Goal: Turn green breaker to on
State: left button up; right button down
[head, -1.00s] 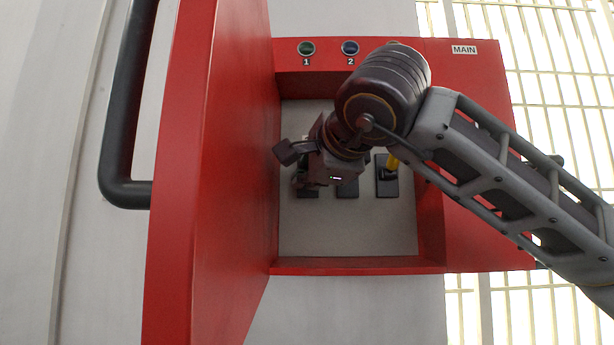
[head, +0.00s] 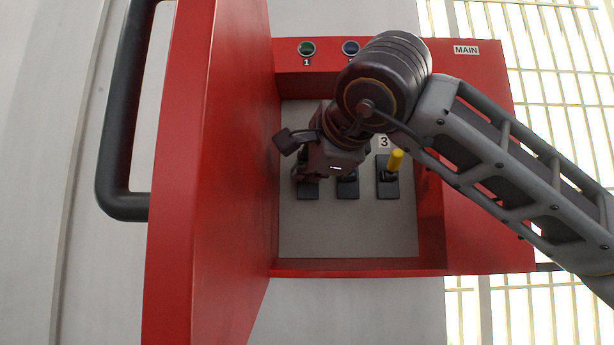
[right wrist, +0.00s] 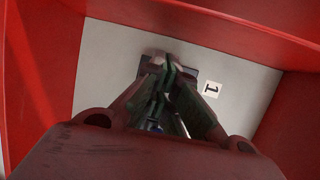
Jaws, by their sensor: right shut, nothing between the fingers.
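The breaker under label 1, in line with the green lamp (head: 306,48), shows only as a dark base (head: 308,191) at the left of the grey panel. Its handle is hidden behind my right gripper, so its colour and position cannot be told. My right gripper (head: 298,176) is shut and empty in front of this breaker. In the right wrist view the closed fingers (right wrist: 166,66) reach over the dark breaker base, beside the label 1 (right wrist: 211,89). Whether they touch the handle cannot be told. My left gripper is not in view.
A second breaker base (head: 347,189) and a third breaker with a yellow handle (head: 397,159) stand to the right. The red box walls surround the panel; the open red door (head: 205,180) is close on the left. The lower panel (head: 345,235) is clear.

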jog(key=shift+s+f, duration=0.1)
jog(key=shift+s+f+b, duration=0.2)
jog(key=shift+f+b, duration=0.25)
jog(key=shift+b, duration=0.25)
jog(key=shift+s, duration=0.1)
jog(key=shift+b+v, duration=0.5)
jog(key=shift+v, duration=2.45)
